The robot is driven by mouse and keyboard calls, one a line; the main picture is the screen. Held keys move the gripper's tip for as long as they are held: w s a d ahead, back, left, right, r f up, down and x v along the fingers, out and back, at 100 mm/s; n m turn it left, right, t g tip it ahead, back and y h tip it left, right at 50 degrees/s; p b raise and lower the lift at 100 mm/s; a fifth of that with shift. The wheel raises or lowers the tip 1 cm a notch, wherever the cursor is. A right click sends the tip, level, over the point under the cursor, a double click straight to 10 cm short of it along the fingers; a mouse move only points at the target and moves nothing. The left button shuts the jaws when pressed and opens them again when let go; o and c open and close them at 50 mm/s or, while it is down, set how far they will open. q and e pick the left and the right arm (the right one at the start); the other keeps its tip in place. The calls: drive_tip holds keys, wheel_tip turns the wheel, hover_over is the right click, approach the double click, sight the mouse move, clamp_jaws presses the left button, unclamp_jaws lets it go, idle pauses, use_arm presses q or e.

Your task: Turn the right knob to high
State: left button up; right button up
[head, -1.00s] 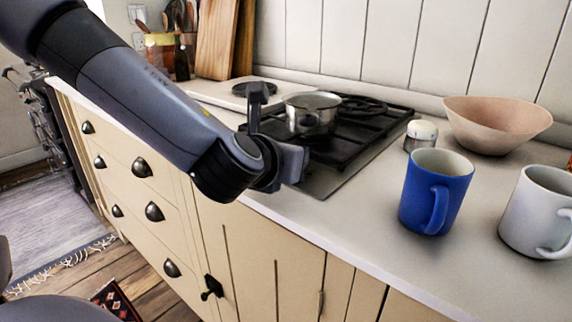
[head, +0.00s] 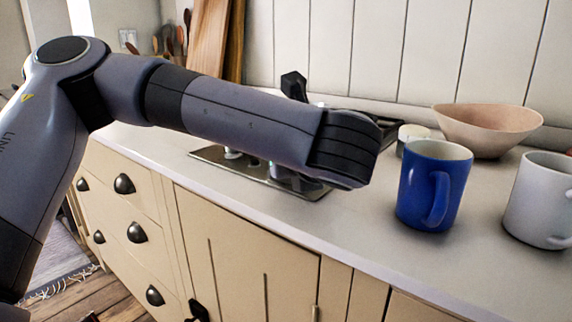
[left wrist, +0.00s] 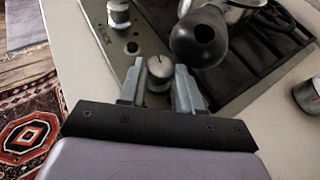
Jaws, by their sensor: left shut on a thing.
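The right knob (left wrist: 158,68), round and silver-topped, stands on the hob's metal front panel in the left wrist view. My left gripper (left wrist: 159,84) is shut on it, with one pale finger on each side. Another knob (left wrist: 118,14) stands farther up the same panel and is free. In the head view my left arm reaches across the hob. It hides the gripper and the right knob, while the other knob (head: 232,153) shows just below the arm. The right knob's exact setting is too small to tell. My right gripper is not in view.
A metal pot (left wrist: 228,12) with a dark rounded handle (left wrist: 198,40) sits on the hob close to the gripper. A blue mug (head: 433,187), a white mug (head: 540,200), a small jar (head: 412,135) and a pinkish bowl (head: 489,128) stand to the right. The counter's front edge is clear.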

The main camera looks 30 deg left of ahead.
use_arm(q)
drive_tip(key=shift+n+y, duration=0.3)
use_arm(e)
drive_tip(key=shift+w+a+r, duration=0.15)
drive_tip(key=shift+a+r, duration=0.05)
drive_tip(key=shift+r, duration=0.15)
use_arm(q)
drive_tip(key=o, duration=1)
drive_tip(key=shift+o, duration=0.2)
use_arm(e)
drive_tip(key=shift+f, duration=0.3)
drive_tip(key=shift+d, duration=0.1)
use_arm(q)
drive_tip(key=shift+r+g, duration=0.1)
drive_tip(key=shift+g, duration=0.2)
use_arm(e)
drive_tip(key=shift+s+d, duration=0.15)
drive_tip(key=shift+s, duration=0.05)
